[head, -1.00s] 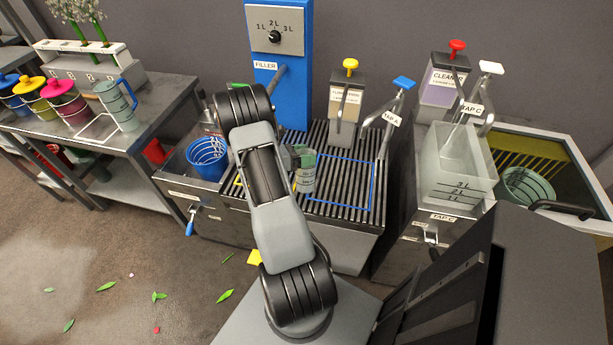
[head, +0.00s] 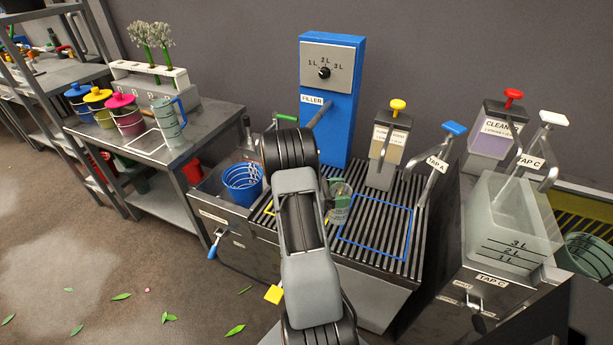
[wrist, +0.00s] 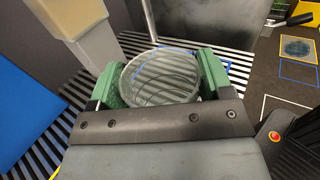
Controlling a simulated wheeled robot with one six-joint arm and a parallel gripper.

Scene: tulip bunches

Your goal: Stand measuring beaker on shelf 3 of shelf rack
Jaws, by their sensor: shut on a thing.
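My gripper (wrist: 158,88) is shut on a clear measuring beaker (wrist: 165,78), with one green finger on each side of its rim in the wrist view. In the head view the beaker (head: 341,204) shows just right of my arm, over the slatted drain top, with dark marks on its side. Most of my gripper is hidden behind my arm there. From these views I cannot tell whether the beaker's base touches the slats. A grey metal rack (head: 82,72) with posts and shelves stands at the far left; no shelf number is readable on it.
A blue filler (head: 331,110) stands behind the drain top. Tap A (head: 437,163) and a yellow-topped dispenser (head: 390,145) stand close to the right of the beaker. A blue bucket (head: 242,183) is left of my arm. A steel table (head: 208,125) holds lidded buckets and a jug. Floor is open at lower left.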

